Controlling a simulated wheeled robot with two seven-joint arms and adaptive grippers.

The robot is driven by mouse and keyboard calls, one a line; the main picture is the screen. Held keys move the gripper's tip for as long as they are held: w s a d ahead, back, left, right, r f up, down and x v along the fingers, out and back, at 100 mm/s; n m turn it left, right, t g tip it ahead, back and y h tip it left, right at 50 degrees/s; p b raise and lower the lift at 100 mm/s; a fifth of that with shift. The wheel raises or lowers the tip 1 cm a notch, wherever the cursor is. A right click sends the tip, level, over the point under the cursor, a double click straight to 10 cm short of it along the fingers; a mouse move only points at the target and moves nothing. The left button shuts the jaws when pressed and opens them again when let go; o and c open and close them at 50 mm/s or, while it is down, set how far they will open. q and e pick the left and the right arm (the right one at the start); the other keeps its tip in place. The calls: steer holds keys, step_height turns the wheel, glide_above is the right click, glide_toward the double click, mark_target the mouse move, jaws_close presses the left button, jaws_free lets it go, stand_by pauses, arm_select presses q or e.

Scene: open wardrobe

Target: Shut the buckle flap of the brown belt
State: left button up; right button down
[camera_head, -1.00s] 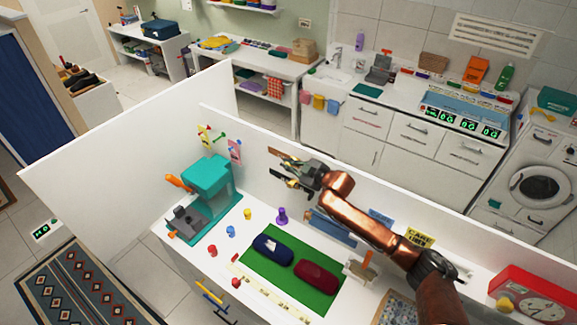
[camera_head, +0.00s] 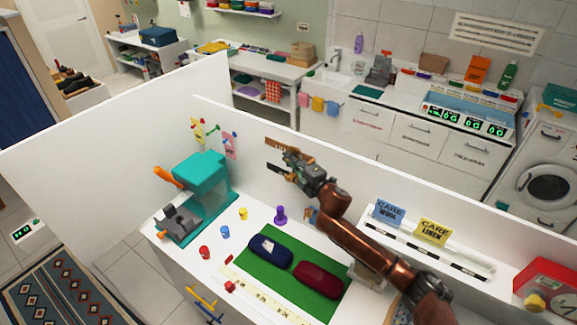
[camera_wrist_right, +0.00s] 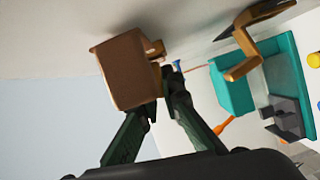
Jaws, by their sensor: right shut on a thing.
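My right gripper (camera_head: 290,166) is raised over the back of the white worktop, in front of the low white partition. In the right wrist view its dark green fingers (camera_wrist_right: 160,108) are closed on a smooth brown piece (camera_wrist_right: 125,70). A bent tan piece (camera_wrist_right: 243,50) is beyond it. In the head view, a thin brown strip (camera_head: 285,147) shows at the fingertips. These brown parts may belong to the belt; I cannot make out a whole belt or its buckle flap. My left gripper is not in view.
A teal machine (camera_head: 202,172) with a grey part and an orange handle stands at the left. A green mat (camera_head: 247,284) bears a navy case (camera_head: 270,250) and a maroon case (camera_head: 317,279). Small coloured pegs stand left of it. The partition (camera_head: 385,182) bounds the back.

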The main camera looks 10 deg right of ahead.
steer(key=shift+w+d+f+n+b, duration=0.15)
steer(key=shift+f+n+b, duration=0.15)
steer(key=shift+n+b, duration=0.4)
steer(key=c, duration=2.1)
jaws_free()
steer(key=shift+r, duration=0.1)
steer(key=v, duration=1.2)
steer(key=shift+f, duration=0.2)
